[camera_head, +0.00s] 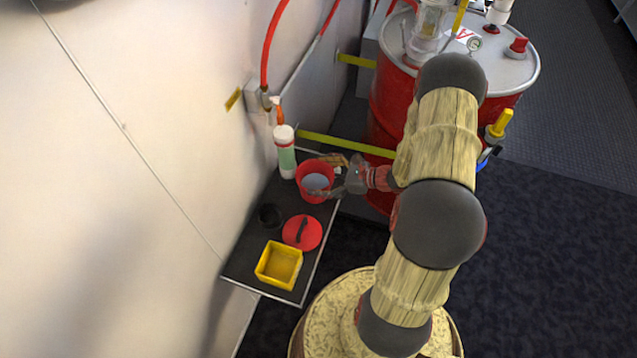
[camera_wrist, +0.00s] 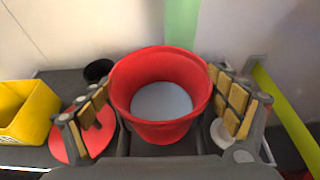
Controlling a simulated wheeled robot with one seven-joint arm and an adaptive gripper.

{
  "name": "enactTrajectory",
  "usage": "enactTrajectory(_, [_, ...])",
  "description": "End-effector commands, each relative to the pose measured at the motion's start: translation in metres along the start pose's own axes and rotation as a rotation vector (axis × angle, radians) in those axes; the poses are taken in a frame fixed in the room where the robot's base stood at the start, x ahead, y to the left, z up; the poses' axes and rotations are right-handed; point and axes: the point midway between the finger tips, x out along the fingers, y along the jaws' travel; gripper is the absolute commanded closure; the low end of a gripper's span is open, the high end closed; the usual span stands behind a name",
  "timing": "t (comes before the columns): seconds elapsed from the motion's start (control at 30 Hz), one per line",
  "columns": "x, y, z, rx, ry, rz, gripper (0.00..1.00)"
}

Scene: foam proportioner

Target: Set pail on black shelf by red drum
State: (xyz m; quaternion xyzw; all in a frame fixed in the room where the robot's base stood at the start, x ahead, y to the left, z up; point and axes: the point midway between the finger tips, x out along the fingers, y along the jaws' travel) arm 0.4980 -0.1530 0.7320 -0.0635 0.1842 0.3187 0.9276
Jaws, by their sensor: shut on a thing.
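The red pail (camera_head: 314,182) is upright at the far part of the black shelf (camera_head: 241,262), beside the red drum (camera_head: 384,115). The pail looks pale grey inside. In the wrist view, the pail (camera_wrist: 160,110) is between the finger pads of my gripper (camera_wrist: 165,108), one finger on each side. My gripper (camera_head: 338,176) reaches in from the right in the head view and is shut on the pail. I cannot tell whether the pail's base touches the shelf.
A white and green bottle (camera_head: 285,155) stands just behind the pail. A red lid (camera_head: 302,232), a black cup (camera_head: 270,216) and a yellow bin (camera_head: 279,265) sit on the nearer shelf. A yellow bar (camera_head: 345,145) runs behind my gripper. The wall borders the left.

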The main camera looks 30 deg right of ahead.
Motion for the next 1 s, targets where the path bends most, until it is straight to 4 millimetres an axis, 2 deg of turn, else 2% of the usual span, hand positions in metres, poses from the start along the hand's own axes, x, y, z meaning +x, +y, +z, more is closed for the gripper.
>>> enactTrajectory(0.03, [0.004, 0.001, -0.011, 0.001, -0.001, 0.001, 0.54])
enactTrajectory(0.17, [0.011, 0.001, -0.027, 0.001, 0.000, 0.000, 0.54])
enactTrajectory(0.57, [0.012, 0.001, -0.030, 0.000, -0.001, 0.000, 0.54])
enactTrajectory(0.6, [0.012, 0.001, -0.031, 0.001, 0.000, 0.000, 0.10])
enactTrajectory(0.8, [0.012, 0.001, -0.030, 0.001, 0.000, 0.000, 0.00])
enactTrajectory(1.0, [0.012, 0.001, -0.030, 0.001, 0.000, 0.000, 0.00])
